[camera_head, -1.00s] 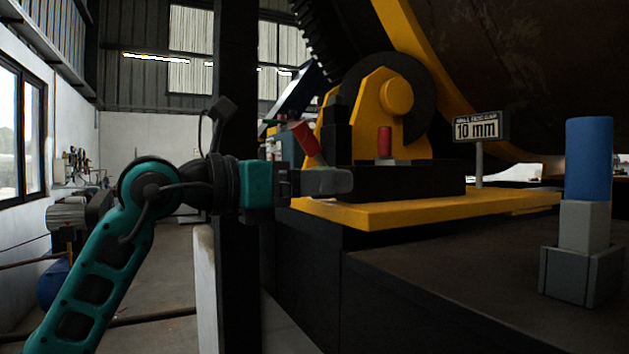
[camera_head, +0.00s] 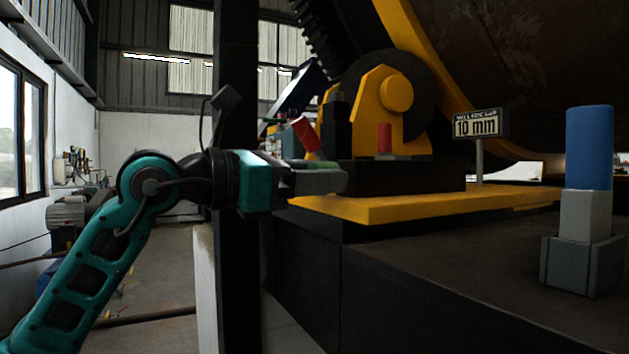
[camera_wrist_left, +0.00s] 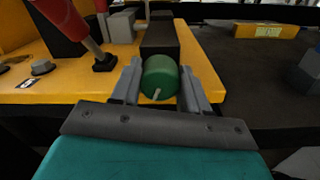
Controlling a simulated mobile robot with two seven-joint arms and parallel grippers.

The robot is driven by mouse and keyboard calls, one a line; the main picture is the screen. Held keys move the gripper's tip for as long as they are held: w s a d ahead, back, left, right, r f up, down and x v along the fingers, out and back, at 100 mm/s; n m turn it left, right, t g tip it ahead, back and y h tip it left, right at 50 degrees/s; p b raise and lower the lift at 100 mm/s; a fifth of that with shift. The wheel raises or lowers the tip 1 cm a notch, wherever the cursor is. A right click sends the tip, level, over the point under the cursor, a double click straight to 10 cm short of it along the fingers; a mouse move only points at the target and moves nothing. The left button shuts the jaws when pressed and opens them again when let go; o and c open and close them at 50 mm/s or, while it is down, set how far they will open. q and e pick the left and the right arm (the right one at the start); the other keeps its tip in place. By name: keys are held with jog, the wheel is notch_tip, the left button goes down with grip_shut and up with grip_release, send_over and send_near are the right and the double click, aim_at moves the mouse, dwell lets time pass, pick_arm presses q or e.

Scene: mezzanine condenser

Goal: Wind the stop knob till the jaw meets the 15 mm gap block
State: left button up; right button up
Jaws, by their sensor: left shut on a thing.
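My left gripper (camera_wrist_left: 160,84) has its two grey fingers on either side of a green stop knob (camera_wrist_left: 160,77), closed on it. The knob's round face has a pale mark near its lower edge. In the head view my left gripper (camera_head: 330,180) reaches in from the left to the front end of the yellow base (camera_head: 400,208). A black block (camera_wrist_left: 160,40) sits right behind the knob. A blue-handled grey block (camera_head: 586,170) stands upright in a grey holder at the right. A red-topped piece (camera_head: 384,139) stands by the yellow bracket. The jaw and any gap cannot be made out.
A sign (camera_head: 476,124) reading 10 mm stands on a post behind the base. A tilted red-handled lever (camera_wrist_left: 68,18) rises left of the knob. A dark post (camera_head: 237,90) stands behind my left arm. The dark bench top (camera_head: 450,280) has free room in front.

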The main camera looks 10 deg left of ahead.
pick_arm(q)
jog(key=shift+m, duration=0.7)
jog(key=o, duration=1.1)
jog(key=shift+c, duration=0.2)
jog(key=b+v, duration=0.1)
jog(key=v, duration=1.2)
jog(key=shift+d, duration=0.1)
